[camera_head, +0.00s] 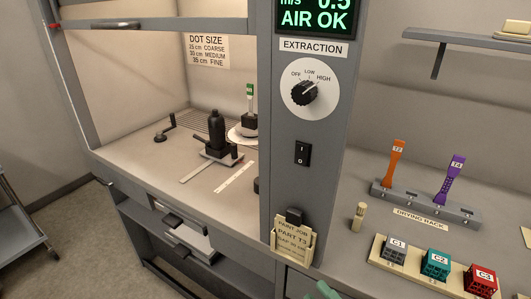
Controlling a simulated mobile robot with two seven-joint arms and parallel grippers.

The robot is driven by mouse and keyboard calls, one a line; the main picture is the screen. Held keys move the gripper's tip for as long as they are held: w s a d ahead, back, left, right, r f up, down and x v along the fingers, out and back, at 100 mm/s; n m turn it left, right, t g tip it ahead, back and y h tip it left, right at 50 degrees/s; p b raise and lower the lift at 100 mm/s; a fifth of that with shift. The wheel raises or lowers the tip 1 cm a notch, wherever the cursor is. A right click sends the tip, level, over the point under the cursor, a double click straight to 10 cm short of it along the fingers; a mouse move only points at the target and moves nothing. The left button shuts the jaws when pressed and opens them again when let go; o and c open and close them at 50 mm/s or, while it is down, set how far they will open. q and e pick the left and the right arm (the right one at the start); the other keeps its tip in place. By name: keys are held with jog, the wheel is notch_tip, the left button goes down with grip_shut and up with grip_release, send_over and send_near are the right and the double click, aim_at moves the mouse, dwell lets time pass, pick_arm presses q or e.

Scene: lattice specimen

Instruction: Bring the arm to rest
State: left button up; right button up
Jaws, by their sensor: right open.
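A small green part of my right gripper (326,291) shows at the bottom edge, in front of the bench and below the job card. Most of this gripper is cut off by the frame. It is open, and I see nothing held in it. It appears apart from the rack and the cubes. My left gripper is not in view.
A fume hood on the left holds a black spray bottle (216,130) on a stand and a green-tagged piece (249,104) on a round base. The drying rack (425,204) bears an orange piece (396,163) and a purple lattice piece (450,182). Labelled cubes (436,264) stand in front.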

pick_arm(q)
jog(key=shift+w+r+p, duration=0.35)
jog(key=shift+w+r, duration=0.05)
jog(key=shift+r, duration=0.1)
pick_arm(e)
jog(key=s+d+f+m+g+h, duration=0.3)
jog(key=s+d+f+m+h, duration=0.1)
jog(key=s+f+m, duration=0.6)
jog(key=s+d+f+m+g+h, duration=0.4)
jog(key=s+f+m+h, duration=0.3)
jog(key=s+f+m, duration=0.4)
jog(key=shift+d+f, duration=0.5)
jog(key=shift+f, duration=0.25)
